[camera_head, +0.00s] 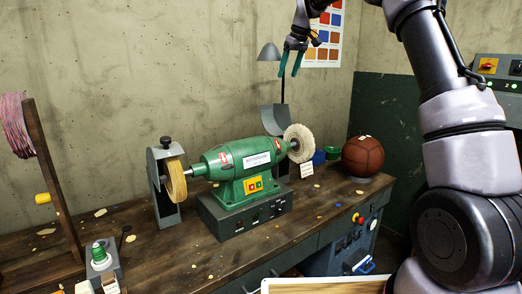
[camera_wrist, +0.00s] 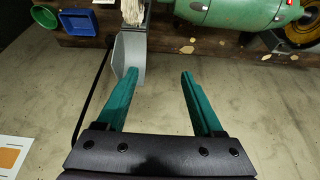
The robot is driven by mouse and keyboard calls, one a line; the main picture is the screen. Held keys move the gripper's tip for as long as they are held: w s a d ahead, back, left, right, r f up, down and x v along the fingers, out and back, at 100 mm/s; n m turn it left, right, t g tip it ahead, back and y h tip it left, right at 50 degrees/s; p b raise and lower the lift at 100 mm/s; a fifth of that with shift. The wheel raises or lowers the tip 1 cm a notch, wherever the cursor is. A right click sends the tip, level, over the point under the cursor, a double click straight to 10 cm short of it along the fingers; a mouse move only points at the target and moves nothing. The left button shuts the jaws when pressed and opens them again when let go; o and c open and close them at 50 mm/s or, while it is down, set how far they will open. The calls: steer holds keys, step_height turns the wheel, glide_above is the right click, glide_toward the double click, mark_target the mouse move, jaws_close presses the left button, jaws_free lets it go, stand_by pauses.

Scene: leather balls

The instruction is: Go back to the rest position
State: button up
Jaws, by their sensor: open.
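My gripper (camera_head: 291,58) is raised high in front of the concrete wall, above the bench and the polishing machine. In the wrist view its two teal fingers (camera_wrist: 158,85) stand wide apart with nothing between them. My arm comes in from the right side of the head view. The green polishing machine (camera_head: 244,160) stands on the bench below the gripper, well apart from it. A brown leather ball (camera_head: 362,156) rests at the right end of the bench, to the right of the machine.
The wooden bench (camera_head: 150,245) carries scattered scraps, a green button box (camera_head: 100,257) and a wooden thread stand (camera_head: 52,180). A lamp (camera_head: 268,52) rises behind the machine near my gripper. Blue and green trays (camera_wrist: 76,22) sit beside the white buffing wheel (camera_head: 299,143). A colour chart hangs on the wall.

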steer(key=s+d+r+m+t, duration=0.1)
steer(key=s+d+r+m, duration=0.2)
steer(key=s, duration=0.7)
steer(key=s+d+r+m, duration=0.2)
steer(key=s+d+r, duration=0.25)
steer(key=s, duration=0.65)
steer(key=s+d+f+m, duration=0.2)
steer(key=s+f, duration=0.1)
steer(key=s, duration=0.5)
steer(key=s+d+f+m+t, duration=0.1)
steer(key=s+f, duration=0.3)
steer(key=s, duration=0.4)
steer(key=s+d+f+m+t, duration=0.1)
steer(key=s+d+f+m, duration=0.2)
steer(key=s, duration=0.5)
steer(key=shift+d+f+h, duration=0.3)
steer(key=shift+d+f, duration=0.1)
steer(key=shift+d, duration=0.1)
